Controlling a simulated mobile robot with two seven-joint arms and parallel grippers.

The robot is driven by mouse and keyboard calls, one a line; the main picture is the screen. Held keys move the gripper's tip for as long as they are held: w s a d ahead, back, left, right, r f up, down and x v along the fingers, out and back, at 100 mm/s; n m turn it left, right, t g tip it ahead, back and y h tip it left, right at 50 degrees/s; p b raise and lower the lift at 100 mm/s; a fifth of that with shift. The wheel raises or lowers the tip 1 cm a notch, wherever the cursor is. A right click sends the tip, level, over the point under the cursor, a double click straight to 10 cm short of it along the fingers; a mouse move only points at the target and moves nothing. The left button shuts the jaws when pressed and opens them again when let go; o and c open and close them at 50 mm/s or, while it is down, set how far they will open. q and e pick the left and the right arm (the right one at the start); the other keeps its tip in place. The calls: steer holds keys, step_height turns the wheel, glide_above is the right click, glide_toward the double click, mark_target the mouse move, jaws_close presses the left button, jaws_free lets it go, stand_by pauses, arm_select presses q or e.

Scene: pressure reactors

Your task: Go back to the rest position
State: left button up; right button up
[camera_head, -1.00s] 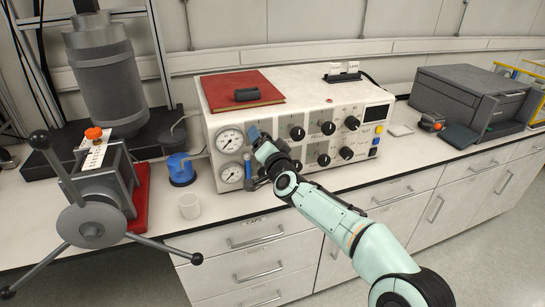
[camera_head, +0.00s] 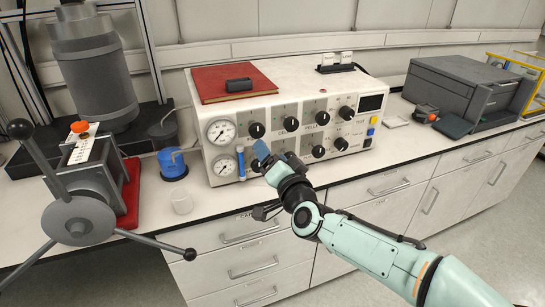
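My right arm comes in from the lower right. Its gripper (camera_head: 265,158) is in front of the control box (camera_head: 213,175), near the lower gauge (camera_head: 222,166) and the lower row of black knobs. A blue-grey finger pad shows at its tip. The fingers are seen from behind, so I cannot tell whether they are open or shut, and no held object is visible. My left gripper is not in view.
A reactor stand with a spoked handwheel (camera_head: 78,220) is at the left. A blue-based container (camera_head: 172,163) and a clear cup (camera_head: 181,201) stand on the bench beside the box. A dark printer-like device (camera_head: 465,90) is at the right. The floor at lower right is clear.

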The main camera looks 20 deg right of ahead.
steer(key=shift+f, duration=0.1)
